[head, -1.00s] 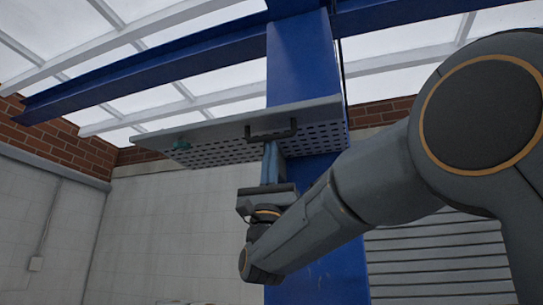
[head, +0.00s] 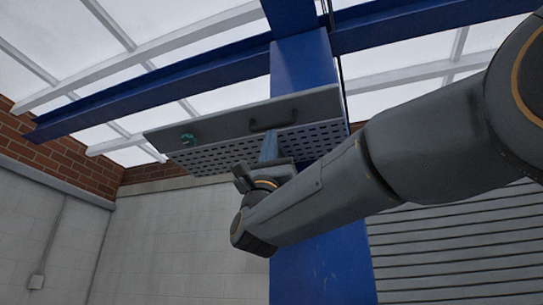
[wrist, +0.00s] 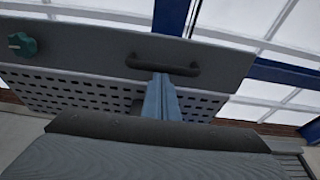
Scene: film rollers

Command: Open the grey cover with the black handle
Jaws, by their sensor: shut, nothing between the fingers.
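The grey cover (head: 222,122) is a flat panel high in front of the blue column, tilted, with a perforated underside (head: 225,155). Its black handle (head: 273,122) is a bar on the front face; it also shows in the wrist view (wrist: 162,66). A teal knob (head: 188,139) sits on the left of the same face. My gripper (head: 270,146) points up just below the handle, its fingers shut with nothing between them. In the wrist view the fingertips (wrist: 160,80) overlap the handle's lower bar; I cannot tell whether they touch it.
A blue column (head: 318,230) stands behind the cover and meets blue beams (head: 150,88) overhead. A white wall (head: 150,240) is at the left and back. Grey slatted panelling (head: 450,245) is at the lower right. The space left of my arm looks clear.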

